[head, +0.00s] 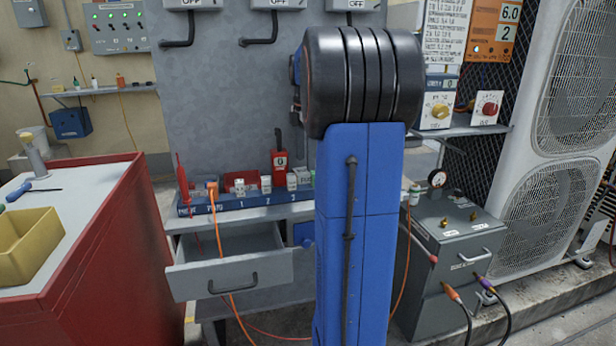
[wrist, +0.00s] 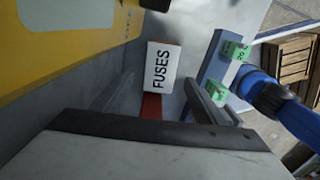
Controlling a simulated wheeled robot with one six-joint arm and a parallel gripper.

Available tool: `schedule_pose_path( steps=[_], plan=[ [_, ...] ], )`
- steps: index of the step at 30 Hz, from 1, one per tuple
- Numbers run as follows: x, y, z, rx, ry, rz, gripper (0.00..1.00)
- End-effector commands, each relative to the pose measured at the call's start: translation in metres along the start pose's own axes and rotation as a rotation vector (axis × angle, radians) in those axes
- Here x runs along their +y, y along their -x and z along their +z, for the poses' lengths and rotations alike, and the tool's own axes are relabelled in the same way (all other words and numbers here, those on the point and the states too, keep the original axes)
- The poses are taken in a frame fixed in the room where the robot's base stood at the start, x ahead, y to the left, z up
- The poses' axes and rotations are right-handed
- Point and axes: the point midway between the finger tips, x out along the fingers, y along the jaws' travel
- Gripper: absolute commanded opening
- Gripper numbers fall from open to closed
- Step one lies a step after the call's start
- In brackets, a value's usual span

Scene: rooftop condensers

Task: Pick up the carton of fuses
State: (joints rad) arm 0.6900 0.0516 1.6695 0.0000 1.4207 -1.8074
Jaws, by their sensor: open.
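The carton of fuses (wrist: 163,68) shows in the wrist view, just above the middle. Its white face reads FUSES in black, and red shows along its edge and below it. My gripper (wrist: 160,92) is open, with one grey finger to the left of the carton and one to the right. The carton appears to lie ahead of or between the fingertips; I cannot tell how deep, and no contact is clear. In the head view my blue arm hides the gripper, and I cannot make out the carton for certain there.
In the head view an open drawer (head: 229,273) sits under a shelf with a blue numbered rack (head: 222,204). A red cabinet (head: 105,240) with a yellow bin (head: 28,250) stands left. A grey box with a gauge (head: 455,255) and a condenser (head: 545,150) stand right.

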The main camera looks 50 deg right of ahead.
Motion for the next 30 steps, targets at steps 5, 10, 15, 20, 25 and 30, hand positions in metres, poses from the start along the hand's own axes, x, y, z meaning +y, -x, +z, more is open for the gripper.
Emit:
schedule_pose_path(
  steps=[5, 10, 15, 20, 25, 30],
  plan=[
    [-0.001, -0.016, 0.0, 0.001, 0.0, -0.003, 0.65],
    [0.0, -0.04, 0.001, 0.0, 0.0, -0.002, 0.65],
    [0.0, -0.052, 0.001, 0.0, 0.0, 0.0, 0.65],
    [0.0, -0.053, 0.001, 0.0, 0.0, 0.001, 0.65],
    [0.0, -0.053, 0.001, 0.0, 0.0, 0.0, 0.43],
    [0.0, -0.052, 0.001, 0.0, 0.0, 0.001, 0.19]
  ],
)
